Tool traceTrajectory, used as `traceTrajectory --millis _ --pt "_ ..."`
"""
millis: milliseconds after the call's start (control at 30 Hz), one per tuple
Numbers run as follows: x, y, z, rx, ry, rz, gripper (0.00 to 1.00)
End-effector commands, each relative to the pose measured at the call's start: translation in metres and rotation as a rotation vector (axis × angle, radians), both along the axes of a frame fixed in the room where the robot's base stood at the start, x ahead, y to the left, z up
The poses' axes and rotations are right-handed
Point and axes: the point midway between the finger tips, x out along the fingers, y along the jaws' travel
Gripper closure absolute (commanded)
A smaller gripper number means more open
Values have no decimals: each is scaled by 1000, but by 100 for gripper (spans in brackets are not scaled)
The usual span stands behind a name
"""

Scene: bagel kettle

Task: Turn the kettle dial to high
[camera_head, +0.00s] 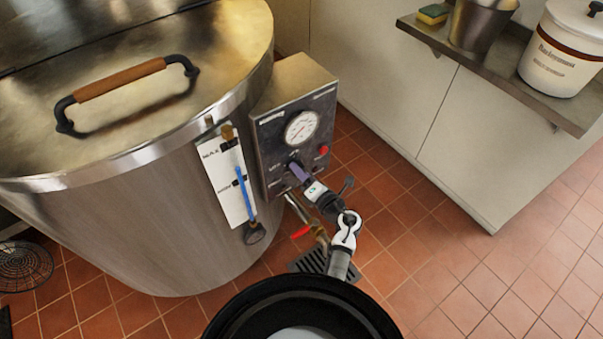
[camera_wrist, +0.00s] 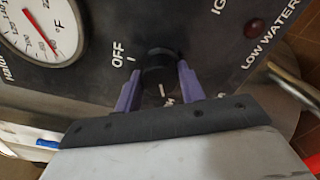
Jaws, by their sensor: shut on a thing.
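The kettle dial (camera_wrist: 158,66) is a black knob on the dark control panel (camera_head: 276,153). In the wrist view it sits between the two purple fingers of my gripper (camera_wrist: 158,78), which is shut on it. A white line on the knob points toward the bottom of the wrist picture, away from the OFF label (camera_wrist: 118,50). Other letters beside the knob are mostly covered by my fingers. In the head view my gripper (camera_head: 297,172) reaches the panel's lower part and hides the dial.
A round gauge (camera_head: 301,127) is above the dial, and a red light (camera_head: 323,150) is to its right. The big steel kettle (camera_head: 150,200) stands left. A red-handled valve (camera_head: 302,231) lies below the panel. A shelf (camera_head: 500,72) is at upper right. Tiled floor is open at right.

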Motion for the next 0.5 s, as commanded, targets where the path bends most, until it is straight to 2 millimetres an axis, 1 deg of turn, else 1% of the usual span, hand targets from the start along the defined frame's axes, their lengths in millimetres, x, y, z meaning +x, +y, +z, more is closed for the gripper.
traceTrajectory --millis 333,367,500 --pt "0 -1 -1 -3 0 -1 84" --pt "0 -1 -1 -3 0 -1 57" --pt "0 -1 -1 -3 0 -1 39"
